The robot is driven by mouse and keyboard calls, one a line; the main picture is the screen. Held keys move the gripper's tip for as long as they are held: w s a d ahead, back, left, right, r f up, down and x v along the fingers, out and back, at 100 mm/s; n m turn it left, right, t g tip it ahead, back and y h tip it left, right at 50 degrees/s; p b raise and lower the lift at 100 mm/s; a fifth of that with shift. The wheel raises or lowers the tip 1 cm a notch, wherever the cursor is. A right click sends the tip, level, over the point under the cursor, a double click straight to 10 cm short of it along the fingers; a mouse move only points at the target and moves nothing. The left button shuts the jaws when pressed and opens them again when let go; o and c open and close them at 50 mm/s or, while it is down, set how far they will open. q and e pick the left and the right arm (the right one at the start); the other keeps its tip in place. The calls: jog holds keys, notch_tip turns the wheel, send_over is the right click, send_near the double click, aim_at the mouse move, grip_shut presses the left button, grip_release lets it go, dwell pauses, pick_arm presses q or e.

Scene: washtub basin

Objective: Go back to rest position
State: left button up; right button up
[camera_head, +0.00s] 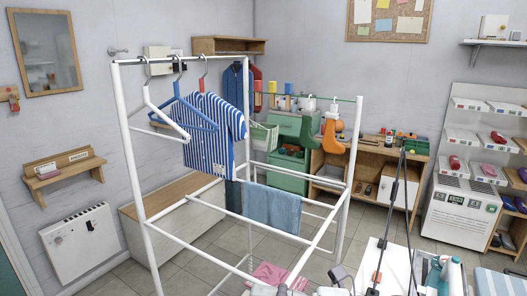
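Small grey and dark shapes at the bottom edge look like my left gripper (280,289) and my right gripper (340,276). They are small and partly cut off, so I cannot see whether their fingers are open or shut. They show low in front of the white drying rack (137,185). I see nothing clearly held in either one.
A blue striped shirt (212,140) and hangers (180,103) hang from the rack's top bar. A blue towel (270,208) hangs on a lower rail, and a pink cloth (275,274) lies low. A white bench (180,215) stands behind. Tiled floor (225,238) shows between them.

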jog(key=w+d+r+m+t+h, duration=0.25)
jog(key=d+m+t, duration=0.25)
jog(key=m+t, duration=0.4)
jog(key=w+d+r+m+t+h, duration=0.2)
jog(key=w+d+r+m+t, duration=0.15)
jog(key=m+t, duration=0.5)
jog(key=d+f+m+g+h, duration=0.4)
jog(key=d+f+m+h, duration=0.75)
jog(key=f+h, duration=0.35)
jog(key=s+f+m+g+y, duration=0.2)
jog(key=s+f+g, duration=1.1)
jog(key=s+f, duration=0.8)
notch_tip(320, 180, down, 23)
jog(key=g, duration=0.1)
jog(key=s+d+f+g, duration=0.1)
jog(key=s+d+f, duration=0.2)
jog(key=s+f, duration=1.5)
jog(key=shift+s+f, duration=0.2)
jog(key=shift+f, duration=0.1)
